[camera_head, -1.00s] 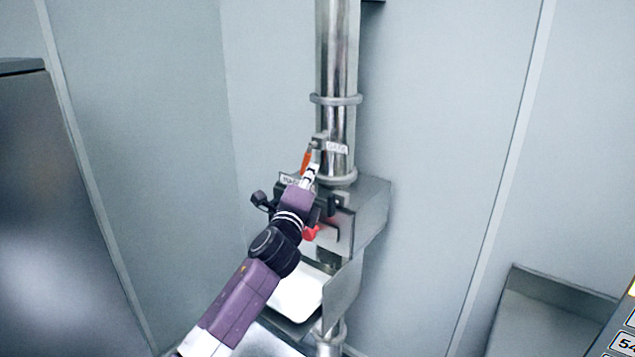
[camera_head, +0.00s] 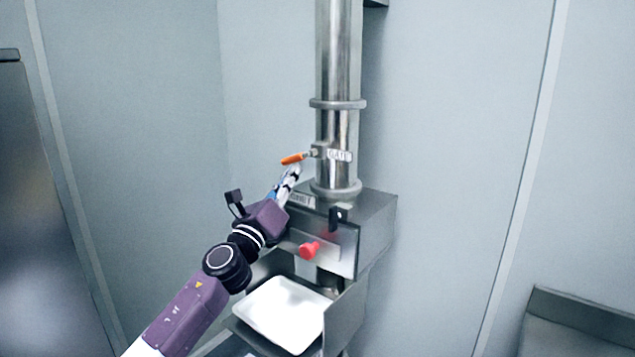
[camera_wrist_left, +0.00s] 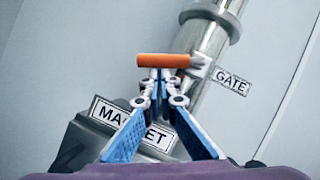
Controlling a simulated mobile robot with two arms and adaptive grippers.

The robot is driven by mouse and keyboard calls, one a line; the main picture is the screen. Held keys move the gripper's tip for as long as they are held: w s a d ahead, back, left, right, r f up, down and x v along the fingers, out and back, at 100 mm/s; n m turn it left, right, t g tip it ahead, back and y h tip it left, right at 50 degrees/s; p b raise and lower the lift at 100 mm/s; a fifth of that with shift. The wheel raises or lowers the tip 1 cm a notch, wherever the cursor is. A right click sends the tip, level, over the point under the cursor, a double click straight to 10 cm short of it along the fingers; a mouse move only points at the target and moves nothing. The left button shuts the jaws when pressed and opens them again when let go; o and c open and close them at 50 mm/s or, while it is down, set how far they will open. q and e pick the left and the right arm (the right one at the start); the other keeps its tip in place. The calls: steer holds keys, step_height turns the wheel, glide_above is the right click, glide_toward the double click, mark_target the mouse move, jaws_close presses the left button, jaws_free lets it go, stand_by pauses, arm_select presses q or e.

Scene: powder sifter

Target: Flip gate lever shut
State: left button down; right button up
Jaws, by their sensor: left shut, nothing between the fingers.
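The gate lever (camera_head: 293,158) has an orange handle. It sticks out to the left of the steel pipe, nearly level, beside a GATE label (camera_head: 339,155). In the left wrist view the orange handle (camera_wrist_left: 164,61) lies crosswise just beyond my fingertips. My left gripper (camera_head: 295,171) is shut and empty, just below the handle. In the left wrist view my left gripper (camera_wrist_left: 160,76) has its tips together at the handle's underside, touching or very close. My right gripper is not in view.
Below the pipe (camera_head: 338,80) stands a metal housing (camera_head: 375,225) with a MAGNET label (camera_wrist_left: 135,124), partly covered by my fingers, and a red knob (camera_head: 309,250). A white tray (camera_head: 285,312) sits underneath. A metal bin or counter (camera_head: 580,318) is at lower right.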

arm_select(q)
steer(key=shift+w+a+r+p, duration=0.15)
steer(key=shift+a+r+p, duration=0.05)
steer(key=shift+a+r, duration=0.2)
steer(key=shift+w+a+r+p, duration=0.15)
steer(key=shift+a+r, duration=0.1)
steer(key=shift+r, duration=0.25)
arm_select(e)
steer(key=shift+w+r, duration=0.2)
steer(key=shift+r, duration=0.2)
arm_select(q)
steer(key=shift+w+r, duration=0.1)
